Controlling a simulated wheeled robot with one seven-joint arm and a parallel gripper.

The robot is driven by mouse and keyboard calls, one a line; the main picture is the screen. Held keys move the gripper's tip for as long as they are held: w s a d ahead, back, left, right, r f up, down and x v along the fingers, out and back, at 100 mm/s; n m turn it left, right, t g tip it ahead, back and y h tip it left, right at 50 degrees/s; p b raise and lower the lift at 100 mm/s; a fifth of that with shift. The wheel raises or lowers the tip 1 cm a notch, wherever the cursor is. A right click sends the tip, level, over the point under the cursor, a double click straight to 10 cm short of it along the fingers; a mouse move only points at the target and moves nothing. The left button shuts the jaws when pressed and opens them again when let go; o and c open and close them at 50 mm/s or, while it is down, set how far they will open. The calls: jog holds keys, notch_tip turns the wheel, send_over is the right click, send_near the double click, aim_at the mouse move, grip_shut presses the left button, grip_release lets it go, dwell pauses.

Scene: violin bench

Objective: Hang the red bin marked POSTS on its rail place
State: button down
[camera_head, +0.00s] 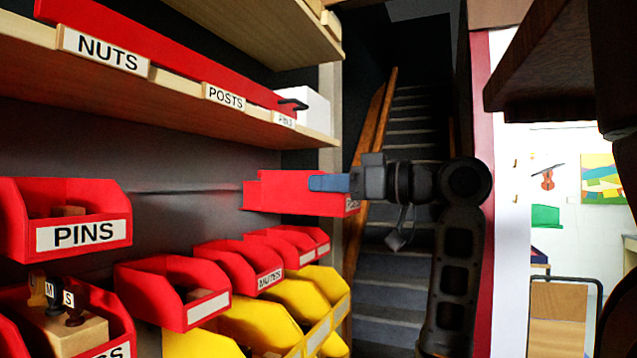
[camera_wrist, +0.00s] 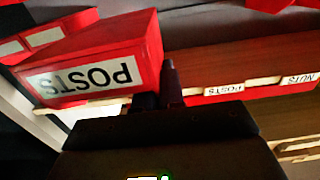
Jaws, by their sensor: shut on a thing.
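The red POSTS bin (camera_head: 280,194) is in my gripper (camera_head: 330,183), in mid-air below and right of the upper shelf's end. In the wrist view, the bin (camera_wrist: 145,45) shows its POSTS label upside down, and the dark fingers of my gripper (camera_wrist: 168,85) are at its side wall. The red rail (camera_head: 170,50) runs along the upper shelf, above labels NUTS, POSTS and one that seems to read PINS. The POSTS place label (camera_head: 224,96) is in the middle; it also shows in the wrist view (camera_wrist: 224,90). The bin is apart from the rail.
A white box (camera_head: 312,110) and a small dark hook-like thing (camera_head: 293,103) are at the shelf's right end. A red PINS bin (camera_head: 65,215) hangs at left. Red and yellow bins (camera_head: 262,320) fill the lower rows. Stairs (camera_head: 400,190) lie behind.

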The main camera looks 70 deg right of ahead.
jog(key=shift+s+a, duration=0.1)
jog(key=shift+s, duration=1.2)
